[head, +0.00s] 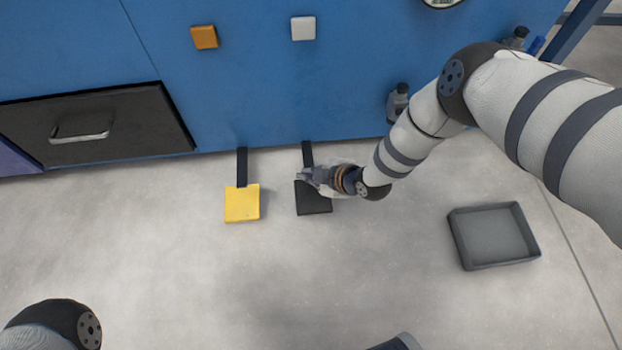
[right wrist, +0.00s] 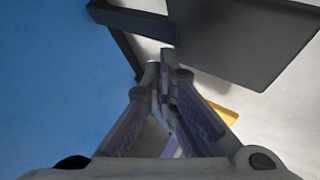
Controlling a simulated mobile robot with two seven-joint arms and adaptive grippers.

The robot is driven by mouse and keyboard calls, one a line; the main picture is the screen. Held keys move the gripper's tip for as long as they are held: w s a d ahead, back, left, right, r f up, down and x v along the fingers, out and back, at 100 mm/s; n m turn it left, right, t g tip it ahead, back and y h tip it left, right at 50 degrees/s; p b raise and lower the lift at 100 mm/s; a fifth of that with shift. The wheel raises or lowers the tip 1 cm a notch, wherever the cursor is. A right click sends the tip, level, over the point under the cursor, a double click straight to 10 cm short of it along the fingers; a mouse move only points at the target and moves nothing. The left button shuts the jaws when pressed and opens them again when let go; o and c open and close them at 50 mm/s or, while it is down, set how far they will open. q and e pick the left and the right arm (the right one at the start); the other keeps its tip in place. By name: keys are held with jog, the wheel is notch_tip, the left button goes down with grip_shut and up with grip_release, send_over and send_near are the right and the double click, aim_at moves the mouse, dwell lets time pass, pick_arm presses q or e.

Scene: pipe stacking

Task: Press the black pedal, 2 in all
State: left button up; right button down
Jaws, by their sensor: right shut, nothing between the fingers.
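The black pedal (head: 313,203) is a flat square plate on the floor, joined by a dark arm to the blue cabinet. My right gripper (head: 302,175) is over the far edge of this pedal in the head view and covers part of it. In the right wrist view the black pedal (right wrist: 240,35) is at the top, beyond the fingertips (right wrist: 165,60). The right fingers are closed together with nothing between them. I cannot tell whether the fingertips touch the pedal. My left gripper is not seen; only part of my left arm shows at the lower left.
A yellow pedal (head: 242,204) lies left of the black one and shows partly in the right wrist view (right wrist: 222,112). A grey tray (head: 493,236) lies on the floor at right. The blue cabinet (head: 290,90) has a dark drawer (head: 95,128). Open floor lies in front.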

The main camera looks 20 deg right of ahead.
jog(key=shift+f, duration=0.15)
dwell(0.7)
jog(key=shift+f+b, duration=0.3)
jog(key=shift+b, duration=0.1)
jog(key=shift+f+b, duration=0.6)
jog(key=shift+f, duration=0.3)
dwell(0.6)
jog(key=shift+f, duration=0.85)
dwell(0.7)
jog(key=shift+s+r, duration=0.1)
jog(key=shift+r, duration=0.05)
notch_tip(320, 180, up, 3)
jog(key=p, duration=0.3)
jog(key=shift+f, duration=0.2)
jog(key=shift+r+p, duration=0.7)
jog(key=shift+p, duration=0.05)
jog(key=shift+r, duration=0.1)
